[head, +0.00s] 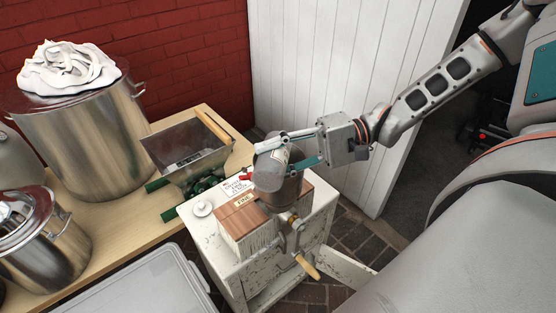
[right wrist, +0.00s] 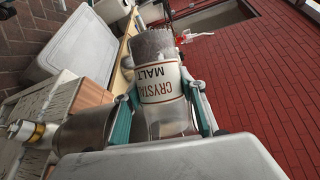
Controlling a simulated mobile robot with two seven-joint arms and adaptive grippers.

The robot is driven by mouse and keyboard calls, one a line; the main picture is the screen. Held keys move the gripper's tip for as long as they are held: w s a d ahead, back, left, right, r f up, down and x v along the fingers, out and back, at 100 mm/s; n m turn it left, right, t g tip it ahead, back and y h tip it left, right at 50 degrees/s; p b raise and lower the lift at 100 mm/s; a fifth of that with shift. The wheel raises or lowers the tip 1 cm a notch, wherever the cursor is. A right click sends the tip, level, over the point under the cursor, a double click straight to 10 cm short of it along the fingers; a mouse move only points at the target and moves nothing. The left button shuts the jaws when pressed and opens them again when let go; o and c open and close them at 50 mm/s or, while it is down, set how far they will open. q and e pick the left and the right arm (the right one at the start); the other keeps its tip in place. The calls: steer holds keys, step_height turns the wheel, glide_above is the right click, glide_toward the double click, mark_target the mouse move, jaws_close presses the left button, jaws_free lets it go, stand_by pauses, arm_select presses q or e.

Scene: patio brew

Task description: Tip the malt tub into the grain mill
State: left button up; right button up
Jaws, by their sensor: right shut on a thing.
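My right gripper (head: 284,152) is shut on the malt tub (head: 268,158), a greyish clear cylinder, just above the grain mill. In the right wrist view the tub (right wrist: 160,88) sits between the two teal fingers, its "CRYSTAL MALT" label upside down and darker grey material at its far end. The tub looks tilted; whether any malt is leaving it I cannot tell. The grain mill's metal hopper (head: 279,191) is right under the tub, partly hidden by it. The hopper also shows in the right wrist view (right wrist: 84,131). My left gripper is not in view.
The mill's wooden block (head: 243,218) and crank handle (head: 306,266) are on a worn white cabinet (head: 222,257). A lidded grey bin (head: 150,285) stands in front.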

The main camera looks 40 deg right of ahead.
steer(key=shift+r, duration=0.1)
steer(key=shift+w+d+r+m+y, duration=0.1)
steer(key=shift+m+y, duration=0.2)
steer(key=shift+d+r+m+b, duration=0.1)
steer(key=shift+r+m+b, duration=0.05)
steer(key=shift+m+b, duration=0.2)
steer(key=shift+w+d+r+y, duration=0.1)
steer(key=shift+w+y, duration=0.05)
steer(key=shift+y, duration=0.15)
steer(key=shift+r+m, duration=0.1)
steer(key=shift+m, duration=0.15)
steer(key=shift+d+b, duration=0.1)
steer(key=shift+b, duration=0.2)
steer(key=shift+w+d+r+m+y+b, duration=0.1)
steer(key=shift+w+r+m+y+b, duration=0.15)
steer(key=shift+m, duration=0.35)
